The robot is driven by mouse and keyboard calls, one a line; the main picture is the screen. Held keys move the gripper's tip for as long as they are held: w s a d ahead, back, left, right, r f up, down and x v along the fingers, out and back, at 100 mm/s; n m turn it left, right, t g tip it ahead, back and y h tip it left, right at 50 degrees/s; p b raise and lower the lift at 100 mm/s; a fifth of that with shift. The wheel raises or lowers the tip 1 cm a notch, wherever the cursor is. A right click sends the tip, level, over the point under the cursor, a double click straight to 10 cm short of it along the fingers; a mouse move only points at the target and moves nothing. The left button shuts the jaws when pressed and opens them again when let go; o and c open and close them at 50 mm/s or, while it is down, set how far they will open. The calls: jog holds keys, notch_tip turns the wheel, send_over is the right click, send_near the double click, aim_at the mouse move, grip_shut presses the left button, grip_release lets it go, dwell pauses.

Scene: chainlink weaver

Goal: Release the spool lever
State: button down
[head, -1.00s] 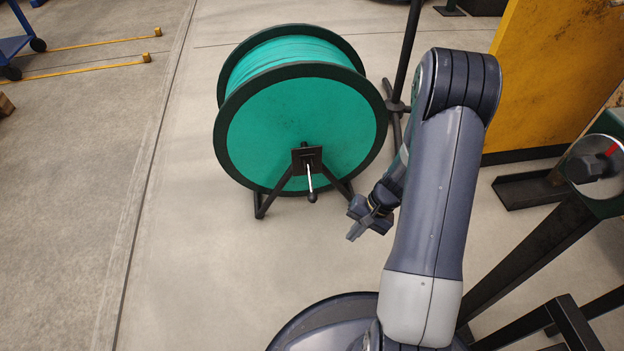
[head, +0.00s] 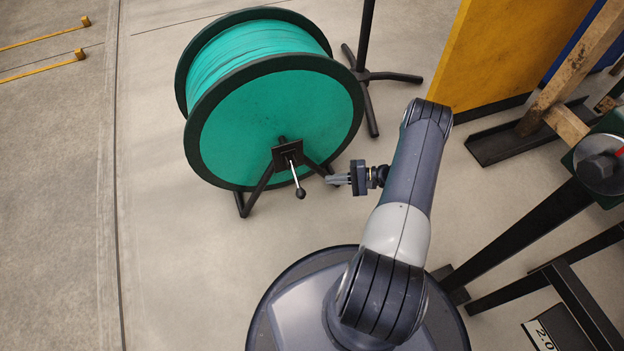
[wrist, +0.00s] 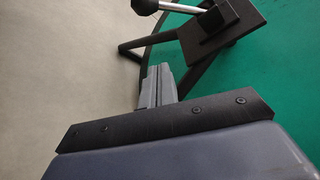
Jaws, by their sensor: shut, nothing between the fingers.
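The spool lever (head: 296,178) is a thin metal rod with a black ball knob, hanging down from a dark square plate at the centre of the green spool (head: 240,132). The spool stands on a black frame (head: 255,195). My gripper (head: 330,180) is to the right of the lever, apart from it, shut and empty, its fingers pointing left. In the wrist view the shut fingers (wrist: 157,84) point toward the lever's rod (wrist: 180,7) and its knob (wrist: 145,5), which show at the top beside the plate (wrist: 222,30). Part of the lever is cut off there.
A black stand (head: 366,70) with splayed feet is behind the spool on the right. A yellow panel (head: 500,50) and dark metal legs (head: 520,232) are on the right. The floor (head: 165,270) left of my base is clear.

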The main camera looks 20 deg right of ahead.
jog(key=b+x, duration=0.2)
jog(key=x, duration=0.8)
jog(key=shift+s+a+r, duration=0.1)
jog(key=shift+s+r, duration=0.2)
jog(key=shift+s, duration=0.35)
jog(key=shift+s+r, duration=0.3)
jog(key=shift+s, duration=0.35)
jog(key=shift+s+a+r, duration=0.1)
jog(key=shift+s+r, duration=0.2)
jog(key=shift+s, duration=0.3)
jog(key=shift+s+r+m+g, duration=0.3)
jog(key=shift+r+m, duration=0.05)
jog(key=shift+m, duration=0.05)
jog(key=shift+s+r+m+g+h+p, duration=0.2)
jog(key=shift+s+r+m+g+p, duration=0.2)
jog(key=shift+r+m, duration=0.2)
jog(key=shift+s+r+m+g+h+p, duration=0.25)
jog(key=shift+r+m+g+p, duration=0.2)
jog(key=shift+r, duration=0.2)
notch_tip(320, 180, up, 5)
jog(key=m+g+p, duration=0.2)
jog(key=m+g, duration=0.2)
jog(key=m, duration=0.1)
send_over(302, 189)
jog(key=s+d, duration=0.1)
jog(key=d, duration=0.1)
jog(key=shift+w+r+n+t+h+p, duration=0.15)
jog(key=shift+r+n+t+h+p, duration=0.15)
jog(key=shift+r, duration=0.8)
